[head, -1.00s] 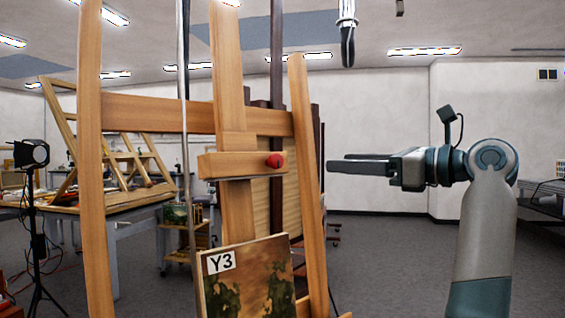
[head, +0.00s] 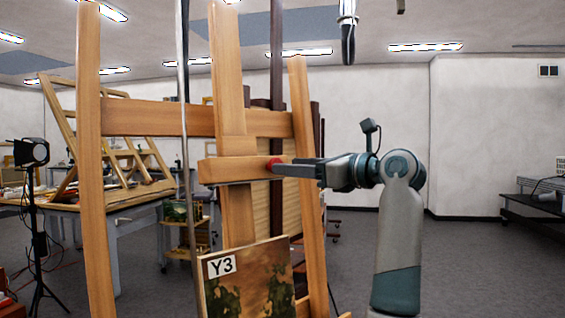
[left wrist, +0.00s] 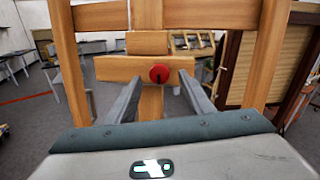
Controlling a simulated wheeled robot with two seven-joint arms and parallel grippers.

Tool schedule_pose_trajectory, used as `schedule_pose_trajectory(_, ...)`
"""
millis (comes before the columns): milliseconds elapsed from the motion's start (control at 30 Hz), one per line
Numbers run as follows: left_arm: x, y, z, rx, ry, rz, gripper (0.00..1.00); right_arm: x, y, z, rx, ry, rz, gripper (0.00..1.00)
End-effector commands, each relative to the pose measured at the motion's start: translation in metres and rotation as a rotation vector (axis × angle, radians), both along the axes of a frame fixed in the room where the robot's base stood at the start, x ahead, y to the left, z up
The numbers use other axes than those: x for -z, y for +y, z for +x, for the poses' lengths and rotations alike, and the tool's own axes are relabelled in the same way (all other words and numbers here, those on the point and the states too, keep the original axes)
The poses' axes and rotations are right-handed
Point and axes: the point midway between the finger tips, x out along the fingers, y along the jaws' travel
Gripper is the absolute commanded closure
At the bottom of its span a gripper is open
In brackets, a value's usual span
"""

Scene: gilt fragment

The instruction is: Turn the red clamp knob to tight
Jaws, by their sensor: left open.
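The red clamp knob (head: 273,163) sits on the right part of the easel's wooden crossbar clamp (head: 230,169). In the left wrist view, the round knob (left wrist: 159,73) shows between the two fingers, with a dark mark on its face. My left gripper (head: 277,167) reaches in from the right of the head view, its fingertips at the knob and partly covering it. In the left wrist view the left gripper (left wrist: 159,82) is open, with a gap on each side of the knob. I cannot tell whether a finger touches it. My right gripper is not seen.
The easel's uprights (head: 92,180) stand on both sides of the clamp. A painted panel marked Y3 (head: 247,290) rests below it. A work table (head: 125,215) and lamp stand (head: 32,155) are at left.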

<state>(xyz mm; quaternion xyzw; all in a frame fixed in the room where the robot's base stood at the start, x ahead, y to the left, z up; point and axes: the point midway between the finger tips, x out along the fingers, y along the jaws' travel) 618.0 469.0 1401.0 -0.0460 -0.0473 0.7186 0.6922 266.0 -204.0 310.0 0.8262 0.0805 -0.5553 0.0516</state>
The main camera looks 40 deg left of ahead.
Motion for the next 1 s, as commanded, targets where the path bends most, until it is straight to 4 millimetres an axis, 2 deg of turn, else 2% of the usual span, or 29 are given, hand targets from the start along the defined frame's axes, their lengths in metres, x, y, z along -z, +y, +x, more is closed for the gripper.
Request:
schedule_pose_trajectory(100,-0.002,0.018,-0.001,-0.002,0.000,0.002,0.52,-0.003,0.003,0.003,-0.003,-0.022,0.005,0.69)
schedule_pose_trajectory(300,-0.001,0.034,-0.002,-0.001,0.000,0.001,0.52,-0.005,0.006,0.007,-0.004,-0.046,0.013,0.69)
schedule_pose_trajectory(667,0.000,0.037,-0.002,0.000,0.000,0.001,0.52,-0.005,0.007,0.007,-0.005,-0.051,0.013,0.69)
schedule_pose_trajectory(700,0.000,0.037,-0.002,0.000,0.000,0.001,0.57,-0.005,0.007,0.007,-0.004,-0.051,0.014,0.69)
schedule_pose_trajectory(800,0.000,0.037,-0.002,0.000,0.000,0.000,0.81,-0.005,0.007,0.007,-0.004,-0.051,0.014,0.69)
schedule_pose_trajectory(867,0.000,0.037,-0.002,0.000,0.000,0.000,0.94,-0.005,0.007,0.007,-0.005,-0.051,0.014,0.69)
schedule_pose_trajectory(1000,0.000,0.037,-0.002,0.000,0.001,0.001,0.94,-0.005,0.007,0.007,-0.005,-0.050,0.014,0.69)
